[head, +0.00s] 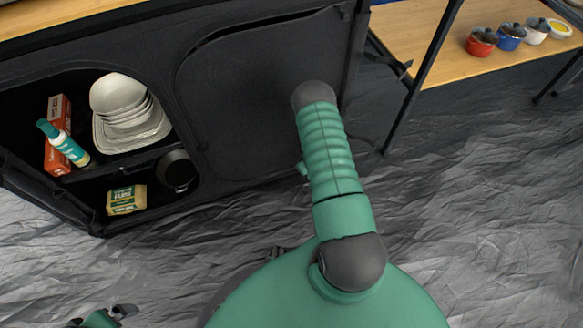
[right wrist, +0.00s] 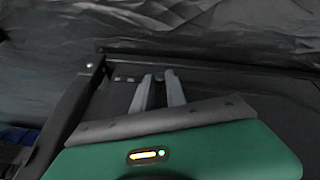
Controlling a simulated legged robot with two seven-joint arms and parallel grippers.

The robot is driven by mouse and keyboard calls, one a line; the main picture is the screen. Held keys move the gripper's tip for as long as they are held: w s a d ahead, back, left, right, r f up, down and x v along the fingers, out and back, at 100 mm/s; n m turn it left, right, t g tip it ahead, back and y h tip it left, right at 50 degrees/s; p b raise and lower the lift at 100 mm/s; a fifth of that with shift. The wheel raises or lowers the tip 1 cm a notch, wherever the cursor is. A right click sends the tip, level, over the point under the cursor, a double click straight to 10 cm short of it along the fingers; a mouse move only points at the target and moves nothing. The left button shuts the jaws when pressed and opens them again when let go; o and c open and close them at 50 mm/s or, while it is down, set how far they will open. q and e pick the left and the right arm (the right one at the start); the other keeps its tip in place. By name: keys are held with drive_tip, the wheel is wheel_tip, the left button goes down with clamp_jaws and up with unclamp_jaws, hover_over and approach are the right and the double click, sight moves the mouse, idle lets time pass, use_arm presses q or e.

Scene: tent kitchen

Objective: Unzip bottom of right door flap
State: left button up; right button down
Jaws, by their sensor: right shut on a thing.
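The right door flap (head: 245,90) is a black fabric panel with rounded corners on the front of the dark cabinet. It hangs over its opening, and a dark gap shows along its top edge. My right arm reaches down toward the flap's right side and hides its gripper in the head view. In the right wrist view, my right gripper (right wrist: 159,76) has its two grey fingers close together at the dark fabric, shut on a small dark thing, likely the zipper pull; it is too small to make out. My left gripper (head: 122,311) is at the bottom left, away from the cabinet.
The open left compartment holds white dishes (head: 125,112), a spray bottle (head: 64,144), a red box (head: 57,130), a dark pot (head: 177,170) and a yellow package (head: 126,200). A wooden shelf (head: 430,40) with several small pots stands right. The wrinkled grey floor (head: 480,200) is clear.

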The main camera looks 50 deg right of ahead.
drive_tip(key=shift+s+d, duration=0.35)
drive_tip(key=shift+d, duration=0.25)
drive_tip(key=shift+s+d, duration=0.35)
drive_tip(key=shift+d, duration=0.2)
drive_tip(key=c, duration=1.3)
unclamp_jaws()
drive_tip(key=p+v, duration=1)
drive_tip(key=v, duration=0.6)
drive_tip(key=shift+s+a+r, duration=0.1)
drive_tip(key=shift+s+r, duration=0.05)
drive_tip(key=shift+r, duration=0.1)
